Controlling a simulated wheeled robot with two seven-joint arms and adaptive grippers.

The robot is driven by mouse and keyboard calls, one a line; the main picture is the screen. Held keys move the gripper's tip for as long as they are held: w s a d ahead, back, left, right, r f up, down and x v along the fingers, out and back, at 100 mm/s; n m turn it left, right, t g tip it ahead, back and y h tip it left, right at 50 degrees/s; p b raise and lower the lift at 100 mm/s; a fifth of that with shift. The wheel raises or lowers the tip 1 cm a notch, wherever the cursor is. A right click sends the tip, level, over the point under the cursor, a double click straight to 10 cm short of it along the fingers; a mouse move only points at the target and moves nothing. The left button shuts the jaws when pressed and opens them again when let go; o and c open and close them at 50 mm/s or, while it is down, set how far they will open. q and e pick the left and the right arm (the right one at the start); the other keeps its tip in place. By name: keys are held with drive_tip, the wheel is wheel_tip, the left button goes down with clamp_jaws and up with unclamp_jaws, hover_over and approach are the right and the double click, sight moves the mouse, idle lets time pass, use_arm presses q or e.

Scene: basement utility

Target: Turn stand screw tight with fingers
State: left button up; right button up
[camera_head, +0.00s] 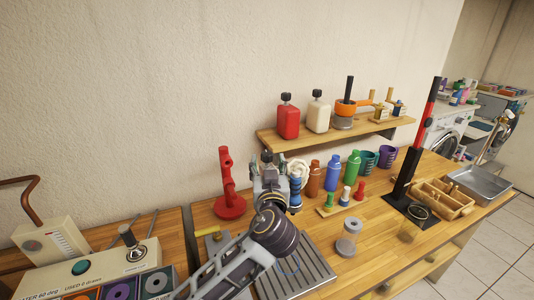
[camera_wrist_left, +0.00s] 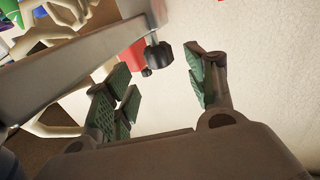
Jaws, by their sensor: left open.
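In the left wrist view, a dark round knob (camera_wrist_left: 158,56), which looks like the stand screw's head, sits on the end of a grey metal bar (camera_wrist_left: 90,62). My left gripper (camera_wrist_left: 166,88) is open, its green-padded fingers apart. The knob shows beyond the fingertips, between their directions; no contact is visible. In the head view, my left gripper (camera_head: 270,182) reaches over the bench's back part, beside a red stand-like piece (camera_head: 228,188). A small dark knob (camera_head: 266,156) shows at its upper end. The arm hides what lies below. My right gripper is not in view.
A wall shelf (camera_head: 345,135) holds a red bottle (camera_head: 288,120), a white bottle (camera_head: 318,115) and other items. Colored bottles stand right of the gripper, including a green one (camera_head: 352,166). A ridged metal tray (camera_head: 300,272) lies in front. A control box (camera_head: 110,272) is at left.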

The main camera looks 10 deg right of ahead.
sight(267, 158)
use_arm(q)
drive_tip(key=shift+w+d+p, duration=0.15)
drive_tip(key=shift+w+p, duration=0.15)
drive_tip(key=shift+w, duration=0.75)
drive_tip(key=shift+w+d+p, duration=0.2)
drive_tip(key=shift+w+p, duration=0.05)
drive_tip(key=shift+w, duration=0.85)
drive_tip(key=shift+w+d+p, duration=0.15)
drive_tip(key=shift+w+p, duration=0.15)
drive_tip(key=shift+w, duration=0.75)
drive_tip(key=c, duration=1.1)
drive_tip(key=shift+o, duration=0.2)
